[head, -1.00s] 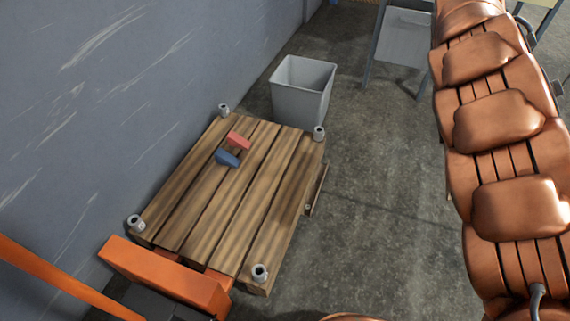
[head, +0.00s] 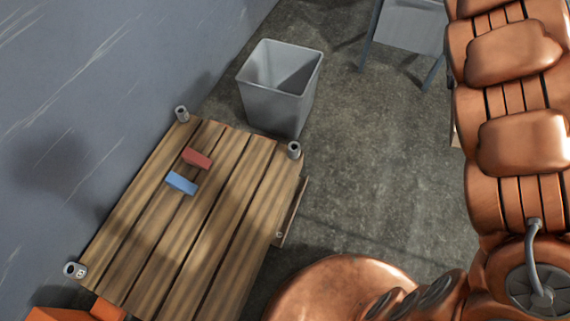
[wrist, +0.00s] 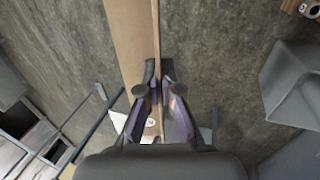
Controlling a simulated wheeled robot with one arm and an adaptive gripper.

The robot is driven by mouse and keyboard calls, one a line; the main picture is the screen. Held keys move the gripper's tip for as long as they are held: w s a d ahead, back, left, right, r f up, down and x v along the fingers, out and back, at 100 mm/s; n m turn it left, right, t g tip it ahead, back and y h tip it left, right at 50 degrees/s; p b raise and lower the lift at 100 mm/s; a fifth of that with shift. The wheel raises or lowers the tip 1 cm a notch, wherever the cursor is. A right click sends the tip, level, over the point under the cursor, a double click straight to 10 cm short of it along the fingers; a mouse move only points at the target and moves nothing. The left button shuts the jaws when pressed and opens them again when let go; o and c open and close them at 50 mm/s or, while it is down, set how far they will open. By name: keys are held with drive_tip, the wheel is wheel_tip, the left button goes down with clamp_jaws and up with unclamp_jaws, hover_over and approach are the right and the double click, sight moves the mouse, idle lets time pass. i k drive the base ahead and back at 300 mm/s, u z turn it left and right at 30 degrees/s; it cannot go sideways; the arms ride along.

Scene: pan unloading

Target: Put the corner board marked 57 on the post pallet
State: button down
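My gripper (wrist: 158,84) shows in the wrist view, its two dark fingers closed on either side of the thin edge of a long brown corner board (wrist: 130,35). The board runs away from the fingers to the top of the picture. A small white label with a mark shows near the fingers, too small to read. The post pallet (head: 205,250) is at lower left in the head view, with slatted wood and grey corner posts (head: 294,150). In the wrist view one post (wrist: 309,9) shows at top right. The gripper is hidden in the head view.
A red block (head: 197,159) and a blue block (head: 181,183) lie on the pallet. A grey bin (head: 280,90) stands behind it. A brown board (head: 291,212) is at the pallet's right side. A grey wall is at left, and a grey-legged stand (head: 410,25) is at the back.

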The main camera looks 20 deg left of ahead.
sight(229, 224)
drive_tip(key=i, duration=1.45)
drive_tip(key=u, duration=5.05)
